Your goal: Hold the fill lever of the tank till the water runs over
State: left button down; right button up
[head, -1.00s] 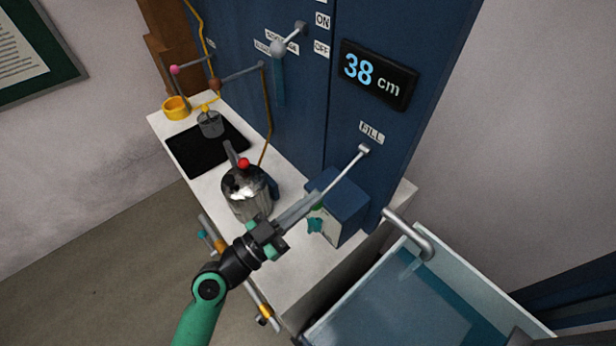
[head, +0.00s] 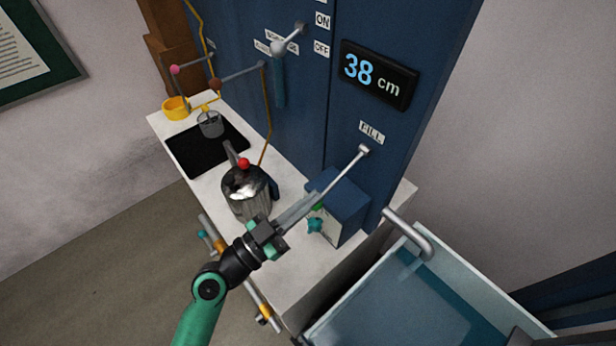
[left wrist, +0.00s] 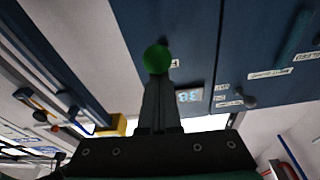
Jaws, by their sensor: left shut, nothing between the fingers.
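The fill lever (head: 346,167) is a thin pale rod angled down and left from its pivot under the FILL label (head: 371,132). Its green knob (left wrist: 157,59) fills the space just past my fingertips in the left wrist view. My left gripper (head: 318,197) is shut and empty, its tips at the lever's lower end; whether they touch it I cannot tell. The tank (head: 395,300) is glass-walled, at lower right, with blue water inside below the rim. A grey spout (head: 410,232) bends over it, with a faint pale streak below. The display (head: 378,75) reads 38 cm. My right gripper is out of view.
A metal kettle with a red knob (head: 247,192) stands on the white counter (head: 290,262) left of my gripper. A blue box (head: 342,208) sits below the lever. A black mat (head: 190,152) holds a small clear cup (head: 210,123). Another lever (head: 282,45) is by the ON/OFF labels.

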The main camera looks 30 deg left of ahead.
pick_arm(q)
jog(key=shift+f, duration=0.4)
jog(key=r+p, duration=0.2)
jog(key=r, duration=0.1)
jog(key=r+p, duration=0.1)
jog(key=r, duration=0.1)
jog(key=shift+w+d+p, duration=0.2)
jog(key=shift+d+p, duration=0.1)
jog(key=shift+d, duration=0.05)
jog(key=b+v, duration=0.3)
jog(key=v, duration=0.7)
jog(key=shift+r, duration=0.15)
